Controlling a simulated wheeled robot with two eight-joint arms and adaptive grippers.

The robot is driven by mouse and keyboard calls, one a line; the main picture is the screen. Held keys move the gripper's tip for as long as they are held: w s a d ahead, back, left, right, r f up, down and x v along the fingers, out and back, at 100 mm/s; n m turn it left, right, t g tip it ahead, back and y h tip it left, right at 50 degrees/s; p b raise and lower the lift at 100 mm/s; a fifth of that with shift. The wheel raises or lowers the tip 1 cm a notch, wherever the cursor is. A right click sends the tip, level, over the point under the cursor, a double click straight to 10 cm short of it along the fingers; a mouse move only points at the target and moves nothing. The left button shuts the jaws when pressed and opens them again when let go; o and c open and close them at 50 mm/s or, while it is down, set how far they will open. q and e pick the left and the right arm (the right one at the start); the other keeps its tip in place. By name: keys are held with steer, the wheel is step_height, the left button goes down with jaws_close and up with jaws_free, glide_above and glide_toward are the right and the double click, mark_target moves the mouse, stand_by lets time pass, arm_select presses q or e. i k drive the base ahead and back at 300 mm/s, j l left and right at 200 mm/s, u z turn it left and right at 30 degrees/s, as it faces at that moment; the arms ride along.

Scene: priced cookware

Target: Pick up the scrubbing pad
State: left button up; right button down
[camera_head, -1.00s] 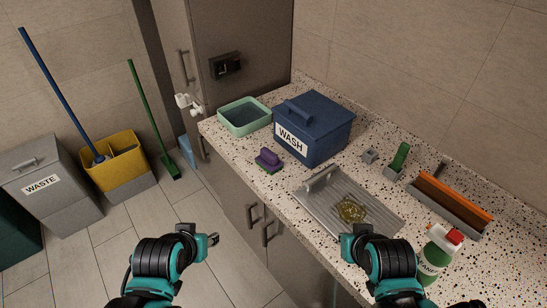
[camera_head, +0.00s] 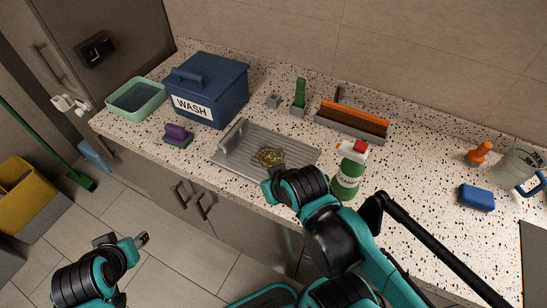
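A purple-handled scrubber with a green pad underneath (camera_head: 178,135) sits on the speckled counter, left of the grey ribbed tray (camera_head: 232,150). A yellow-brown tangled clump (camera_head: 270,156) lies on the tray. A blue sponge-like block (camera_head: 477,197) lies at the counter's right. I cannot tell for certain which of these is the scrubbing pad. My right gripper (camera_head: 270,186) is by the tray's front edge, just below the clump; its fingers are mostly hidden by its wrist. My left gripper (camera_head: 142,239) hangs over the floor, away from the counter, with nothing visible in it.
A blue WASH box (camera_head: 207,92) and a green tub (camera_head: 136,98) stand at the back left. A green spray bottle (camera_head: 347,178) stands close to my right arm. A caddy with an orange-brown brush (camera_head: 352,120) and an orange-handled item (camera_head: 480,153) are farther right.

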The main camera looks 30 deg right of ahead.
mark_target(176, 136)
steer(key=i+j+u, duration=0.7)
steer(key=i, duration=0.2)
